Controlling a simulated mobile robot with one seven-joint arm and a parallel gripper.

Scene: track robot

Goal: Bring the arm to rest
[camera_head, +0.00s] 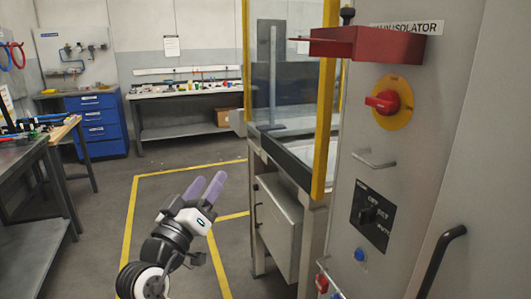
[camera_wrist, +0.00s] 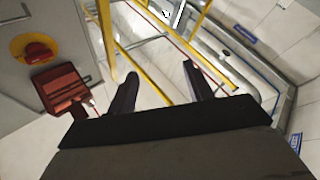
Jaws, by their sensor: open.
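My gripper (camera_head: 206,187) is raised over the floor in the lower middle of the head view, its two purple fingers apart and pointing up and to the right. In the wrist view my gripper (camera_wrist: 158,84) shows two dark fingers spread with nothing between them. It touches nothing that I can see. Part of my arm shows below it in the head view.
A grey cabinet (camera_head: 338,208) with a red switch (camera_head: 382,101) and a red cover (camera_head: 365,44) stands at right. A yellow-framed glass enclosure (camera_head: 285,90) is beside it. A workbench (camera_head: 30,215) is at left; blue drawers (camera_head: 98,126) are behind. Yellow-lined floor (camera_head: 110,185) is clear.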

